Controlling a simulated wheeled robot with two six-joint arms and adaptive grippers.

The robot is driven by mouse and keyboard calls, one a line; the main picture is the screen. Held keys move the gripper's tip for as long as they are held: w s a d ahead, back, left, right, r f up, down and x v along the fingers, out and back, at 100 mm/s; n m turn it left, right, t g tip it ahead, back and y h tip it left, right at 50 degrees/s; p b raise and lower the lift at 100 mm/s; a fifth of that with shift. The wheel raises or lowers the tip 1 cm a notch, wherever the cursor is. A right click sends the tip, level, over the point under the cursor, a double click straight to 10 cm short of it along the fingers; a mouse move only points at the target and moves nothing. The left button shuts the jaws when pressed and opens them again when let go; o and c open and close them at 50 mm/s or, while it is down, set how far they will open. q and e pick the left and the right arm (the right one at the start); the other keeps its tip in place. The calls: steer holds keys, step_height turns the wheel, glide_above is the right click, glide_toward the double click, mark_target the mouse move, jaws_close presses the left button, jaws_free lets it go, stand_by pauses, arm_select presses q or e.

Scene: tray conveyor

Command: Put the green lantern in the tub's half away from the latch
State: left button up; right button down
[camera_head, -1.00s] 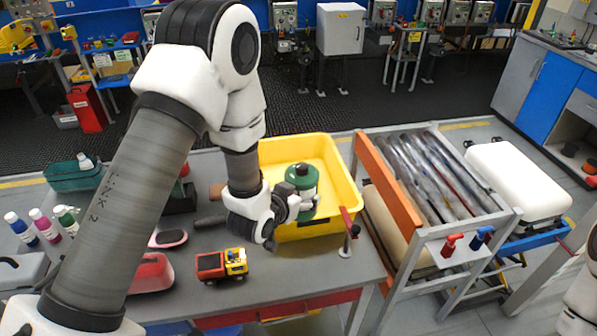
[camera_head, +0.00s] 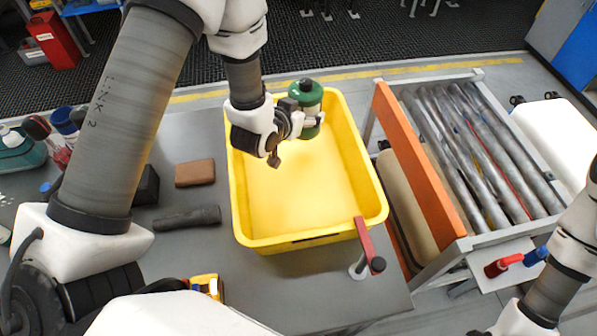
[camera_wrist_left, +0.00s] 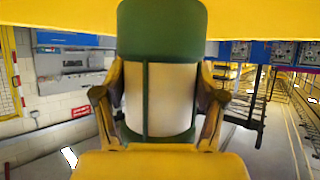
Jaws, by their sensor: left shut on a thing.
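The green lantern (camera_head: 306,96) has a dark cap and a pale middle band. My left gripper (camera_head: 304,121) is shut on it at the far end of the yellow tub (camera_head: 243,240). The lantern overlaps the far rim in the head view; whether it touches the tub is unclear. The red-handled latch (camera_head: 366,240) stands at the tub's near right corner, away from the lantern. In the left wrist view the lantern (camera_wrist_left: 163,95) sits between the two fingers of my left gripper (camera_wrist_left: 160,105). My right arm shows at the lower right, but its gripper is out of view.
The tub's floor looks clear. A brown block (camera_head: 195,173) and a dark cylindrical tool (camera_head: 187,218) lie left of the tub. A yellow toy vehicle (camera_head: 207,286) is partly hidden in front. A roller rack with an orange side board (camera_head: 410,165) stands to the right.

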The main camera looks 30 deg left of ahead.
arm_select(q)
steer(key=shift+s+f, duration=0.1)
steer(key=shift+f, duration=0.5)
step_height(320, 180, down, 9)
steer(key=p, duration=0.2)
steer(key=shift+r+p, duration=0.1)
steer(key=shift+p, duration=0.25)
steer(key=o, duration=1.4)
